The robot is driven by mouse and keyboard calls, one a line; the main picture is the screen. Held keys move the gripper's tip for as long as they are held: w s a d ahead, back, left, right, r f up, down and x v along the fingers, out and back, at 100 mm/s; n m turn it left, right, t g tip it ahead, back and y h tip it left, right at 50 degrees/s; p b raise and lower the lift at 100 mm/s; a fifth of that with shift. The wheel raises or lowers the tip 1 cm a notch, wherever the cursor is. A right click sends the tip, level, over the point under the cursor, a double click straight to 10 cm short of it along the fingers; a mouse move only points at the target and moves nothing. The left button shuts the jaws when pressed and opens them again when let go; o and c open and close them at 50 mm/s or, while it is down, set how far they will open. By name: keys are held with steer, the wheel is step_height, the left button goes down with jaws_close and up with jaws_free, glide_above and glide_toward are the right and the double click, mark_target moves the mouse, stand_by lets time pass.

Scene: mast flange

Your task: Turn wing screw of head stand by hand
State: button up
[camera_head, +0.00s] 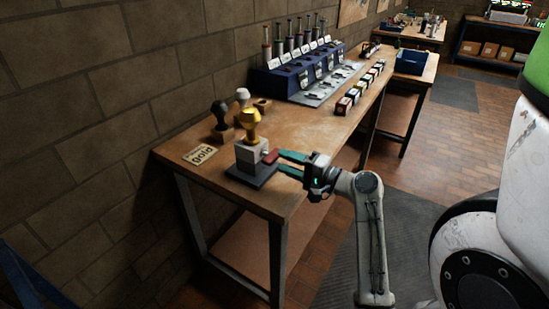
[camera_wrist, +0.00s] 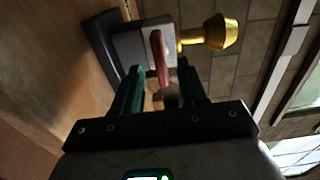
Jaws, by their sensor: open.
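The head stand (camera_head: 247,155) is a pale grey block on a dark base near the bench's front end. A gold knob-shaped head (camera_head: 251,124) stands upright on top. The red wing screw (camera_head: 270,156) sticks out of the block's right side. My gripper (camera_head: 281,162) reaches in from the right with its teal fingers level at the screw. In the wrist view the red wing (camera_wrist: 159,57) lies between and just beyond the two green fingers of my gripper (camera_wrist: 161,75), which are apart. Whether either finger touches the wing I cannot tell.
A gold label card (camera_head: 200,154) lies left of the stand. A black-topped stamp (camera_head: 220,118) and a white-topped one (camera_head: 242,98) stand behind it. A blue tool rack (camera_head: 283,84) and several small boxes (camera_head: 344,106) are farther back. Bare bench top lies between.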

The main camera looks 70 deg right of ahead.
mark_target(278, 159)
steer(key=shift+x, duration=2.35)
steer(key=shift+s, duration=0.1)
jaws_close()
